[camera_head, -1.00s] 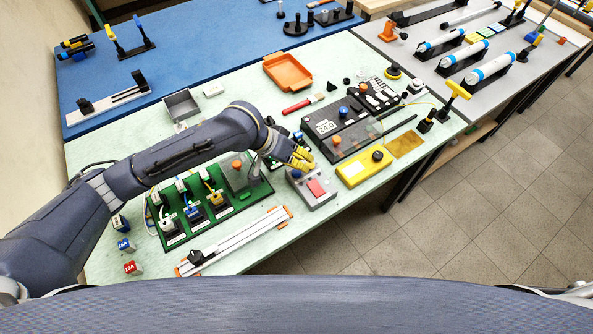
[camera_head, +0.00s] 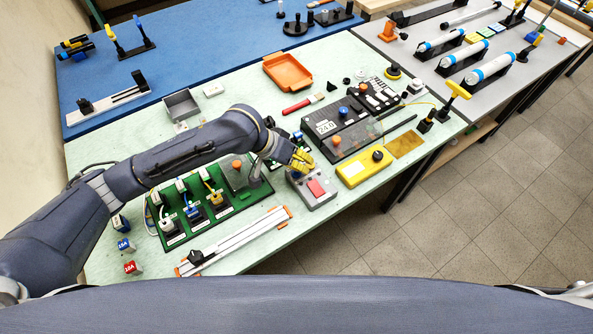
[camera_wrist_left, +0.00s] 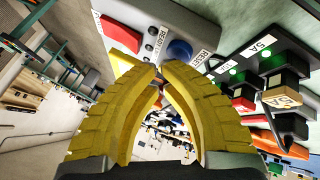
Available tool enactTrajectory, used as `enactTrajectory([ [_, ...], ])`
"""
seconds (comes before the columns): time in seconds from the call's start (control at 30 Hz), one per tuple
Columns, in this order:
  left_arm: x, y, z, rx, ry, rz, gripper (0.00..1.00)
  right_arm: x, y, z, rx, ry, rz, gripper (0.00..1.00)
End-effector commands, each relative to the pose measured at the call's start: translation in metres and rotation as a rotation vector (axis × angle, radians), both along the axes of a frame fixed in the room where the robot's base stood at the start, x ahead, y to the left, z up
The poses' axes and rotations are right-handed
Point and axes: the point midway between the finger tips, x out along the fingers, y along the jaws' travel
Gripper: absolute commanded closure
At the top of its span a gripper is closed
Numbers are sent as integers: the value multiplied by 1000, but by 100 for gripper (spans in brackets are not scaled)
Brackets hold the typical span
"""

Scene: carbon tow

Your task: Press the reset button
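A grey control box (camera_head: 318,197) sits near the front edge of the light green table, with a red square button (camera_head: 316,187) and a round blue button (camera_head: 296,174) on top. In the left wrist view the blue button (camera_wrist_left: 180,50) has a small label beside it that seems to read RESET. My left gripper (camera_head: 301,168), with yellow fingers, is over the blue button's end of the box. In the left wrist view its fingertips (camera_wrist_left: 158,68) are together, with nothing seen between them, close to the blue button. Contact cannot be told. My right gripper is not in view.
A green board (camera_head: 240,205) with plugs and wires lies left of the box. A yellow box (camera_head: 363,168) with a black knob stands to its right. A black unit with a display (camera_head: 326,127) is behind. A silver rail (camera_head: 235,240) lies in front left.

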Motion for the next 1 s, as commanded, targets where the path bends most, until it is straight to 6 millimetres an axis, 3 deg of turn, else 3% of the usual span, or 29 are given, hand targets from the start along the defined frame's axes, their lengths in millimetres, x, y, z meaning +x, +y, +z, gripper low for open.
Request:
enactTrajectory([
  [1.0, 0, 0, -6, 1, 0, -1, 100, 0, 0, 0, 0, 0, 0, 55],
])
